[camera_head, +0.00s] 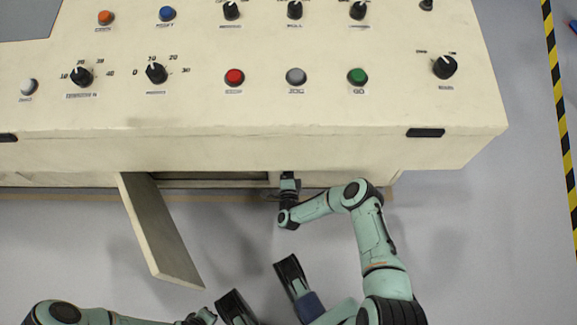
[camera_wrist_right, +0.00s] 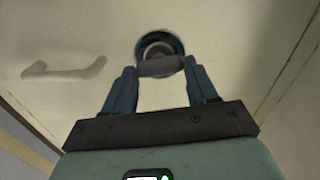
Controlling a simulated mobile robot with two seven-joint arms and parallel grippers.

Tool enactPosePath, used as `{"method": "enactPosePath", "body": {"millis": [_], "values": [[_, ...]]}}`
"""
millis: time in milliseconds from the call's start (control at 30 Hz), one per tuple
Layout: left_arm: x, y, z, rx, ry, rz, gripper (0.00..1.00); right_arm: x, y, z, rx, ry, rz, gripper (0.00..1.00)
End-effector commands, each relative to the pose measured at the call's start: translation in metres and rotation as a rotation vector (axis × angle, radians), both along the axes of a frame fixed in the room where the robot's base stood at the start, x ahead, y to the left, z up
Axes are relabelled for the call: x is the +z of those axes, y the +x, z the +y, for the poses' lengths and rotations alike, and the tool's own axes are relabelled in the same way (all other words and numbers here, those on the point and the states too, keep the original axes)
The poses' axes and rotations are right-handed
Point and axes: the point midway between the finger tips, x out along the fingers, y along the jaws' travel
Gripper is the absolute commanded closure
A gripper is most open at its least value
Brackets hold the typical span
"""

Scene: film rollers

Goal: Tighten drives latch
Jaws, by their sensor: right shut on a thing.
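The drives latch (camera_wrist_right: 159,47) is a round dark-rimmed fitting with a grey bar across it, set in a cream panel in the right wrist view. My right gripper (camera_wrist_right: 161,72) has its two blue fingers shut on the latch's bar. In the head view my right gripper (camera_head: 287,181) reaches the lower front of the cream console, and its fingers and the latch are mostly hidden there. Dark parts of my left gripper (camera_head: 238,306) appear at the bottom edge of the head view; its opening is unclear.
The console (camera_head: 300,115) carries knobs and coloured buttons on top. A panel door (camera_head: 160,230) stands open from its lower front, left of my right gripper. A pale handle (camera_wrist_right: 64,71) sits left of the latch. Striped tape (camera_head: 562,110) runs along the right floor.

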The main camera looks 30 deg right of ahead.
Motion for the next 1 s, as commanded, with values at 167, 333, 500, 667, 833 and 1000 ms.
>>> {"method": "enactPosePath", "body": {"millis": [167, 333, 500, 667, 833, 1000], "values": [[-0.0009, -0.0014, 0.0002, 0.000, 0.000, 0.005, 1.00, 0.0011, 0.0012, -0.0005, -0.001, 0.053, -0.036, 0.73], [-0.0013, -0.0019, 0.0003, 0.001, 0.000, 0.006, 1.00, 0.0012, 0.0013, -0.0004, 0.000, 0.077, -0.051, 0.73], [-0.0013, -0.0021, 0.0003, 0.001, 0.000, 0.007, 1.00, 0.0013, 0.0013, -0.0004, 0.000, 0.084, -0.055, 0.73], [-0.0013, -0.0021, 0.0003, 0.001, 0.000, 0.007, 1.00, 0.0013, 0.0015, -0.0003, 0.002, 0.082, -0.055, 0.73], [-0.0013, -0.0021, 0.0003, 0.001, 0.000, 0.007, 1.00, 0.0013, 0.0014, -0.0003, 0.002, 0.082, -0.055, 0.20], [-0.0013, -0.0020, 0.0002, 0.001, -0.001, 0.006, 1.00, 0.0007, 0.0008, 0.0000, 0.001, 0.082, -0.052, 0.17]]}}
